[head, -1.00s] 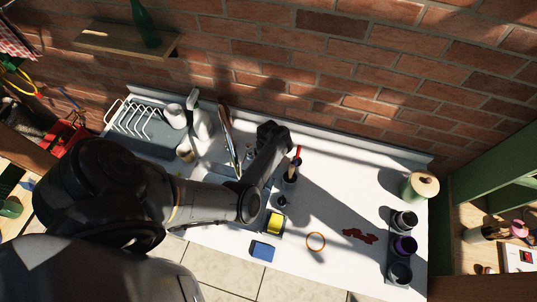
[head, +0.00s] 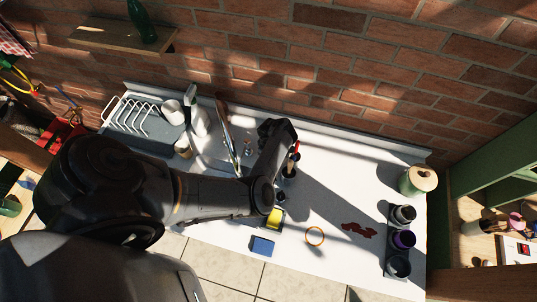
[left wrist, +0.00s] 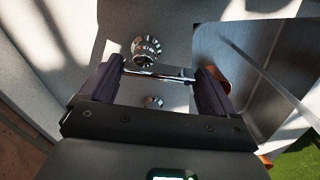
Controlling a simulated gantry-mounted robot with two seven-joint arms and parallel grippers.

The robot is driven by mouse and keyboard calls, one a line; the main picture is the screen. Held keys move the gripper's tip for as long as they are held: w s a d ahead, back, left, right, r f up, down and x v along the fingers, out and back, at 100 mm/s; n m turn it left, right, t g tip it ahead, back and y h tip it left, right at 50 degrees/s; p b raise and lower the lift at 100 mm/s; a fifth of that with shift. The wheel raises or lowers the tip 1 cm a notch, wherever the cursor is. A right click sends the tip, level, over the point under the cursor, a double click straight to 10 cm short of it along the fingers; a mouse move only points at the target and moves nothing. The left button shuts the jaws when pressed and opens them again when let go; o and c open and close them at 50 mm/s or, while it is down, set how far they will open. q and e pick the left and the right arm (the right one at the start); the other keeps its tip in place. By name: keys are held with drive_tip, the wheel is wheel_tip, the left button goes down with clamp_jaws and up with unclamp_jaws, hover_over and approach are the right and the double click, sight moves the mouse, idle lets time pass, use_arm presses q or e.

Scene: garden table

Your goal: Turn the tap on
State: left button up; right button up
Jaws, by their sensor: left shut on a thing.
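The tap shows in the left wrist view as a chrome round fitting (left wrist: 146,47) with a thin chrome bar (left wrist: 160,75) near it. A smaller chrome part (left wrist: 153,101) shows behind the bar. My left gripper (left wrist: 161,72) has its dark fingers on both sides of the bar, shut on it. In the head view small chrome tap parts (head: 247,149) show at the back of the counter, left of my left wrist. The left fingers are hidden there by my own arm. My right gripper is not in view.
A steel basin (left wrist: 232,62) lies right of the fingers in the left wrist view. A brick wall (head: 330,60) stands behind.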

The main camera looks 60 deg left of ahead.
use_arm(q)
drive_tip(key=shift+n, duration=0.7)
drive_tip(key=o, duration=0.8)
drive_tip(key=shift+r, duration=0.15)
wheel_tip(320, 180, up, 11)
drive_tip(key=p, duration=0.2)
drive_tip(key=shift+d+f+p, duration=0.1)
drive_tip(key=shift+f+p, duration=0.1)
drive_tip(key=shift+p, duration=0.15)
